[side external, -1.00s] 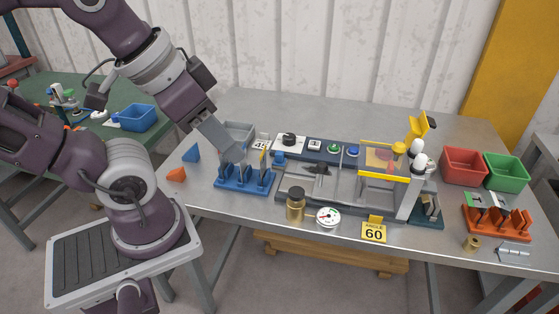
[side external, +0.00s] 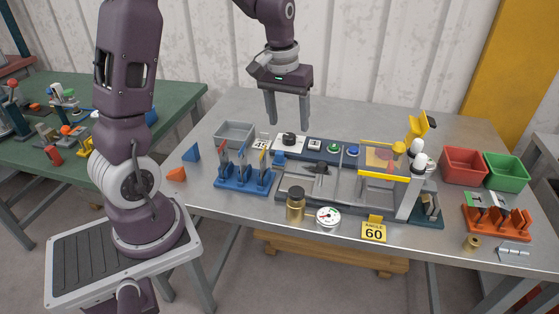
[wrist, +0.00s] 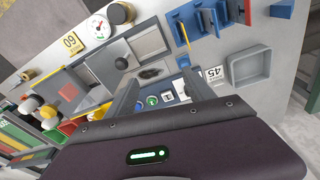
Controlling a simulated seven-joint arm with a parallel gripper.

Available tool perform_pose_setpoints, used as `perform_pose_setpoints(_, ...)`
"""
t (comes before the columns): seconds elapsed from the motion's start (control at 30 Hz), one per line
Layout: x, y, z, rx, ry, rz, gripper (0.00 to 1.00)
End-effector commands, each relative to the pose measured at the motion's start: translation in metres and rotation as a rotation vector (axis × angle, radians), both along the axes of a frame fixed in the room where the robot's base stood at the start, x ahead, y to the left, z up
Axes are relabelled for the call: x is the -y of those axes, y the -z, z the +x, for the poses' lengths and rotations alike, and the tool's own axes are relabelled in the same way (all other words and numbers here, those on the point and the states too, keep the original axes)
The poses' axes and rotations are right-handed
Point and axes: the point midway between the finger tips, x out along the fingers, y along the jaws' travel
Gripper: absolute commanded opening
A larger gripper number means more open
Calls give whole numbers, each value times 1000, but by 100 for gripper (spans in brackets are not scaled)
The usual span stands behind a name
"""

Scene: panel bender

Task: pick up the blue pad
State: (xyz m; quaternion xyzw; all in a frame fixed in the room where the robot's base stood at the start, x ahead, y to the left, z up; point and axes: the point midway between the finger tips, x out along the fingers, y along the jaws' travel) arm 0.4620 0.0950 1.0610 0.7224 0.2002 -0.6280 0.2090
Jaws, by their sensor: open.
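A small blue pad-like block (side external: 279,158) sits at the left end of the bender, between the blue rack (side external: 246,185) and the control strip (side external: 330,150); I take it to be the blue pad. It also shows in the wrist view (wrist: 183,61), just beyond the right finger. My gripper (side external: 287,122) points down with its fingers apart and nothing between them. It hangs above the back of the control strip, near the black knob (side external: 290,139), higher than the small blue block.
A grey open tray (side external: 235,134) stands left of the knob. A blue wedge (side external: 191,152) and an orange wedge (side external: 176,174) lie at the table's left. The bender's yellow-framed guard (side external: 385,160) and a brass jar (side external: 296,206) stand nearby. The table's back is clear.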

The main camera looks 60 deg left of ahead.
Motion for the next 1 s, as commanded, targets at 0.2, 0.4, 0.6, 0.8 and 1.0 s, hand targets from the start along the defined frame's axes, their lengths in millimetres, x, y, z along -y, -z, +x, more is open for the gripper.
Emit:
perform_pose_setpoints(0.2,-67,95,20,-116,-179,-36,62)
perform_pose_setpoints(0.4,-75,124,21,-131,-200,-40,62)
perform_pose_setpoints(0.6,-83,159,26,-131,-200,-40,62)
perform_pose_setpoints(0.8,-82,178,27,-129,-198,-40,62)
perform_pose_setpoints(1.0,-82,178,27,-128,-197,-39,54)
